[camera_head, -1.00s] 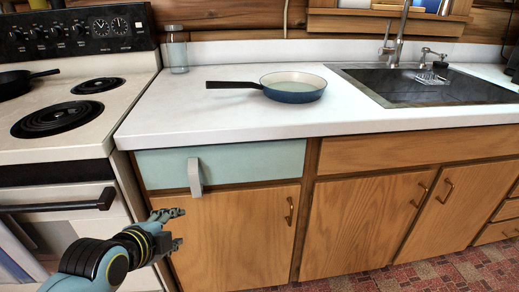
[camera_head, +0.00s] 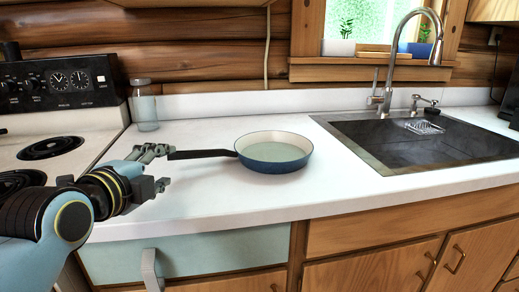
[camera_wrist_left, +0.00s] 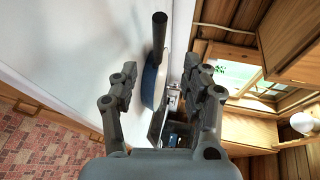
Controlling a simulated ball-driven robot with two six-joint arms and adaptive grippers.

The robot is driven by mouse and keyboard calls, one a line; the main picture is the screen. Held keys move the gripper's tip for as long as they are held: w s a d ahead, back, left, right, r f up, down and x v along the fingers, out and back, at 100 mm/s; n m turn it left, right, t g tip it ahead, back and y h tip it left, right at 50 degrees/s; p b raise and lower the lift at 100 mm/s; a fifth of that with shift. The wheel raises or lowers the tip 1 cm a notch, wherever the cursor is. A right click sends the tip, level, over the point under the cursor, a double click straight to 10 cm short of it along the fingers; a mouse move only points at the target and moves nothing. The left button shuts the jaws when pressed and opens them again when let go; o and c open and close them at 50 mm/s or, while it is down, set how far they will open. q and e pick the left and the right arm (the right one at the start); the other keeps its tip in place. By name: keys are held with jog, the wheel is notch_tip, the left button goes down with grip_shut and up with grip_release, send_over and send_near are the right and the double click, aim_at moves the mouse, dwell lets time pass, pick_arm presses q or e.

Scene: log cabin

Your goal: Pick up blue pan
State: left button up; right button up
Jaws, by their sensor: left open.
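The blue pan (camera_head: 274,153) sits upright on the white counter, with a pale inside and a dark handle (camera_head: 203,154) pointing left. My left gripper (camera_head: 160,168) is over the counter at the left, beside the handle's end. It is open, and in the head view one finger lies near the handle tip and the other nearer the front edge. In the left wrist view the pan (camera_wrist_left: 150,82) and its dark handle show between the two spread fingers of my left gripper (camera_wrist_left: 163,85). Whether a finger touches the handle I cannot tell. My right gripper is not in view.
A glass jar (camera_head: 144,105) stands at the back left of the counter (camera_head: 225,207). The stove (camera_head: 60,150) is on the left. The sink (camera_head: 410,140) with its tall faucet (camera_head: 388,70) is on the right. The counter in front of the pan is clear.

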aim_at(182, 156)
pick_arm(q)
jog(key=x, duration=0.4)
jog(key=shift+w, duration=0.35)
jog(key=x, duration=0.5)
jog(key=shift+w+a+f, duration=0.2)
jog(key=shift+f, duration=0.1)
jog(key=shift+s, duration=0.1)
jog(key=shift+c, duration=0.9)
grip_shut()
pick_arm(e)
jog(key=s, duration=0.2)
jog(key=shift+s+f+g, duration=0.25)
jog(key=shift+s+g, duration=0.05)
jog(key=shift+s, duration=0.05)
pick_arm(q)
jog(key=shift+r, duration=0.1)
